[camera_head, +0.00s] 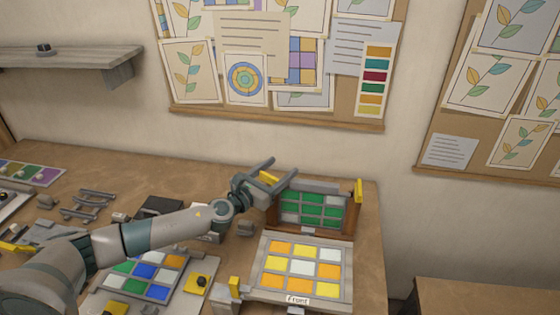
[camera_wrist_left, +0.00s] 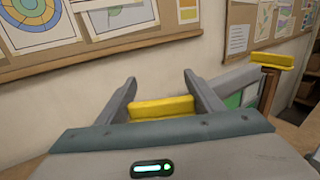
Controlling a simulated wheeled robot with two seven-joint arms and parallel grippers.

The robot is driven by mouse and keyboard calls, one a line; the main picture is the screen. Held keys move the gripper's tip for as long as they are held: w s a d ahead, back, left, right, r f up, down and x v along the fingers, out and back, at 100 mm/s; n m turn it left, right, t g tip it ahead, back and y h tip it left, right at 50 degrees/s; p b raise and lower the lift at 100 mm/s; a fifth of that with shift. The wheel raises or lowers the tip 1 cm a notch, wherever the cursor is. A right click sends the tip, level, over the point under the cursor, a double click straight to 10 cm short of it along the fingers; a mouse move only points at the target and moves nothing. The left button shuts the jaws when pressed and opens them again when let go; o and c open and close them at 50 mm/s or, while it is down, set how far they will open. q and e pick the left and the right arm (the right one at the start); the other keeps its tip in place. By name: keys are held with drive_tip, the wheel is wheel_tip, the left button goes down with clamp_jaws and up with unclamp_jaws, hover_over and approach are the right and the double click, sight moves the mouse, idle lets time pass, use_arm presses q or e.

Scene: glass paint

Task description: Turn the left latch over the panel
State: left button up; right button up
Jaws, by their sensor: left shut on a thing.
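The left latch (camera_head: 268,177) is a small yellow bar at the top left of an upright frame (camera_head: 282,220). The frame holds a panel of green panes (camera_head: 312,210). My left gripper (camera_head: 269,175) is at this latch, its two fingers spread to either side. In the left wrist view the yellow latch (camera_wrist_left: 162,107) lies crosswise between the fingertips (camera_wrist_left: 160,92), and the gripper is shut on it. The right latch (camera_head: 358,190) is yellow, stands upright at the frame's right end, and also shows in the wrist view (camera_wrist_left: 272,60). My right gripper is not in view.
A flat frame marked "Front" (camera_head: 345,285) with orange, yellow and white panes lies before the upright frame. Another coloured panel (camera_head: 150,272) lies below my left arm. A wall with a pinboard (camera_head: 280,112) rises behind. A shelf (camera_head: 70,58) juts out at upper left.

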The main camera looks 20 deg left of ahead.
use_arm(q)
drive_tip(key=shift+a+n+y+p, duration=0.3)
drive_tip(key=shift+n+y, duration=0.65)
drive_tip(key=shift+y, duration=0.55)
drive_tip(key=shift+a+n+y+p, duration=0.35)
drive_tip(key=shift+n+y, duration=0.65)
drive_tip(key=shift+y, duration=0.5)
drive_tip(key=shift+a+n+y+p, duration=0.3)
drive_tip(key=shift+n+y, duration=0.65)
drive_tip(key=shift+y, duration=0.55)
drive_tip(key=o, duration=1)
drive_tip(key=shift+o, duration=0.2)
drive_tip(key=shift+r, duration=0.15)
